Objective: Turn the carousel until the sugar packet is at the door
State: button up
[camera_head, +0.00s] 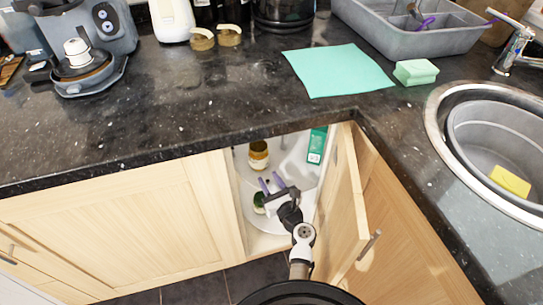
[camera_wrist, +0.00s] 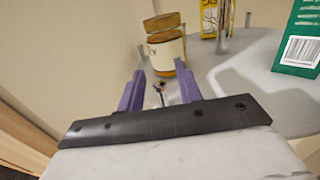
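The carousel is a pale round shelf (camera_head: 299,172) inside the open corner cupboard; its grey surface also fills the right of the wrist view (camera_wrist: 262,88). My gripper (camera_head: 270,181) reaches in through the door opening, its purple fingers (camera_wrist: 160,72) apart with no object held. A small metal peg (camera_wrist: 159,87) shows between the fingers; I cannot tell whether they touch it. A jar with a brown lid (camera_head: 258,155) stands ahead, and a green box (camera_head: 316,145) stands to the right. A yellow pack (camera_wrist: 210,17) is partly cut off; I cannot tell whether it is the sugar packet.
The cupboard door (camera_head: 345,205) stands open on the right of my arm. A green-looking item (camera_head: 259,202) sits left of my gripper, partly hidden. Metal posts (camera_wrist: 222,38) rise from the shelf. The dark worktop (camera_head: 190,110) overhangs the opening.

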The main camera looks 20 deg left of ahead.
notch_tip(320, 180, up, 18)
jog(key=p, duration=0.4)
jog(key=shift+d+p, duration=0.2)
jog(key=shift+p, duration=0.15)
jog(key=shift+w, duration=0.1)
